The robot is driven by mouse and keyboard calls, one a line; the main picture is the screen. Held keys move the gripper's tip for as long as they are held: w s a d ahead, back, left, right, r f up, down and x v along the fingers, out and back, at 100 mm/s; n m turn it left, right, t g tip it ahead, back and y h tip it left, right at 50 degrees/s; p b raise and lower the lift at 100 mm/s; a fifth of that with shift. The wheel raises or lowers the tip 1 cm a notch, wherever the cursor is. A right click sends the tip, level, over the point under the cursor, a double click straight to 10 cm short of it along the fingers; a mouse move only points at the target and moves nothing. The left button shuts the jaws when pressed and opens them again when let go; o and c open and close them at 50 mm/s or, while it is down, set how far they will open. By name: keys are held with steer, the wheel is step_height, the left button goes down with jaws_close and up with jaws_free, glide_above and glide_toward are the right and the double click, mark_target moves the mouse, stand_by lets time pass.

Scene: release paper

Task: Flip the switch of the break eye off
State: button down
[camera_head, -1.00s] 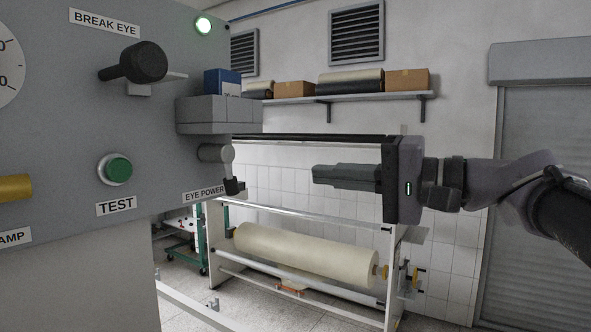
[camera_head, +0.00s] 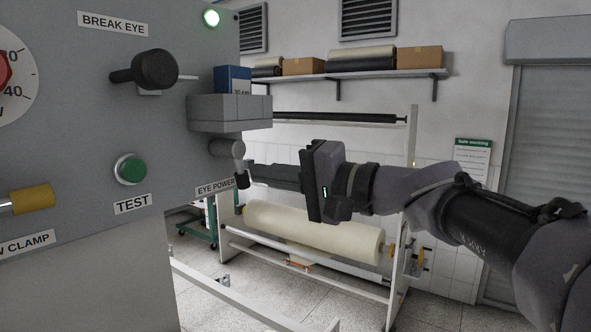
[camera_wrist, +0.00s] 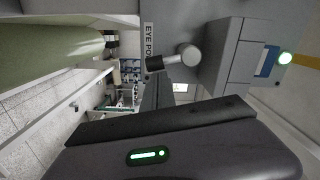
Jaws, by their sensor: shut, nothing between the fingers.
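The eye power switch (camera_head: 228,149) sticks out from the grey panel above its EYE POWER label (camera_head: 215,187). Its light lever hangs down to a black tip (camera_head: 242,180). In the wrist view the switch (camera_wrist: 188,54) has its black tip (camera_wrist: 153,63) near my fingers. My gripper (camera_head: 250,175) is shut and empty, its fingertips just right of the lever in the head view. I cannot tell whether they touch it. The wrist view shows my gripper (camera_wrist: 157,84) from behind. A green lamp (camera_head: 211,18) glows near the BREAK EYE label (camera_head: 112,23).
A grey block (camera_head: 230,112) with a blue box (camera_head: 232,80) juts out just above the switch. A black knob (camera_head: 155,70), a green TEST button (camera_head: 130,169) and a yellow clamp handle (camera_head: 32,199) are on the panel. A paper roll (camera_head: 310,232) lies on a stand behind.

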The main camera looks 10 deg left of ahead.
steer(key=shift+w+f, duration=0.15)
steer(key=shift+w, duration=0.05)
steer(key=shift+s, duration=0.2)
steer(key=shift+a+f+m+b, duration=0.1)
steer(key=shift+f+m+b, duration=0.05)
steer(key=shift+m+b, duration=0.25)
